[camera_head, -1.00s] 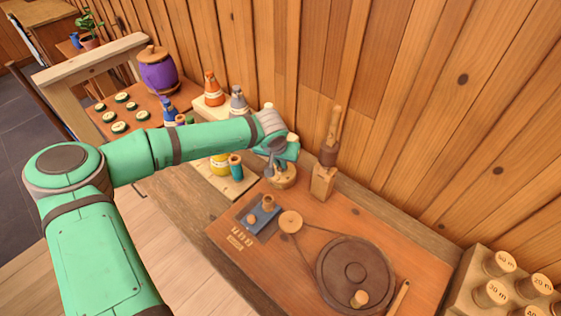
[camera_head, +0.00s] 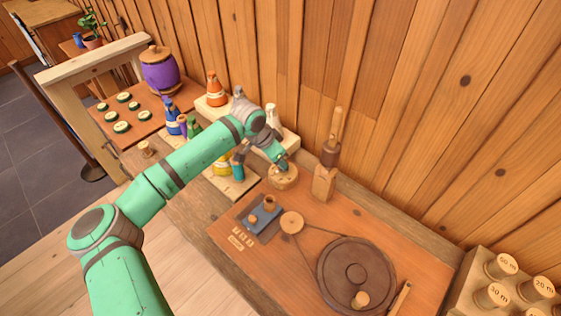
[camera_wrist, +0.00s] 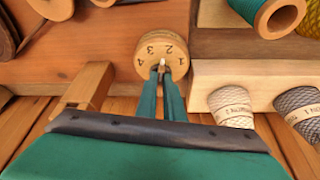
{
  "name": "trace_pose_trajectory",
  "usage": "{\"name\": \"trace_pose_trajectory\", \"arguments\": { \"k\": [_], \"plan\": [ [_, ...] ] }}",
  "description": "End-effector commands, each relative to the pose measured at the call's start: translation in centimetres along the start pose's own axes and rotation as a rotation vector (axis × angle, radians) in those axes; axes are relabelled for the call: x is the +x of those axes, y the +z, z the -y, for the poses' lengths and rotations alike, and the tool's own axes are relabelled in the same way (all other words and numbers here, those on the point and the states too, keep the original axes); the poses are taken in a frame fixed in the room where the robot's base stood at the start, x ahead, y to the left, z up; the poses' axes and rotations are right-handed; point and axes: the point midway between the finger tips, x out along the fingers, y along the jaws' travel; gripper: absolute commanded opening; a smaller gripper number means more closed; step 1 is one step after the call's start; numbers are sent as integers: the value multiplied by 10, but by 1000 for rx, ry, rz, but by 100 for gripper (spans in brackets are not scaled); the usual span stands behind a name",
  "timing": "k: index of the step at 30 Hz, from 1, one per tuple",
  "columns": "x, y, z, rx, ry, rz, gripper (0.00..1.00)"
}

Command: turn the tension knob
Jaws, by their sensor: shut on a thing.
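The tension knob (camera_wrist: 160,43) is a round, pale wooden dial marked 1, 2, 3 and 4 in the wrist view. It also shows in the head view (camera_head: 284,180), at the back left corner of the orange-brown winder board (camera_head: 268,262). My gripper (camera_wrist: 163,72) reaches the dial with its narrow teal fingers, shut on a small pale piece at the knob's middle. In the head view my gripper (camera_head: 281,164) comes down onto the knob from above, hiding part of its top.
A wooden post (camera_head: 324,183) stands close right of the knob. Shelves with cones and spools, including an orange cone (camera_head: 216,92), are close on the left. A dark wheel (camera_head: 354,274) lies on the board. The plank wall is behind.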

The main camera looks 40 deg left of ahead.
Motion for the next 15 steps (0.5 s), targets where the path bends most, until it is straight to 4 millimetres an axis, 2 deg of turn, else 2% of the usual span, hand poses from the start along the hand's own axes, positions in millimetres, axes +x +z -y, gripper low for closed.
{"name": "trace_pose_trajectory", "arguments": {
  "k": [15],
  "plan": [
    [2, -1, 6, 450, 192, 2, 0]
  ]
}}
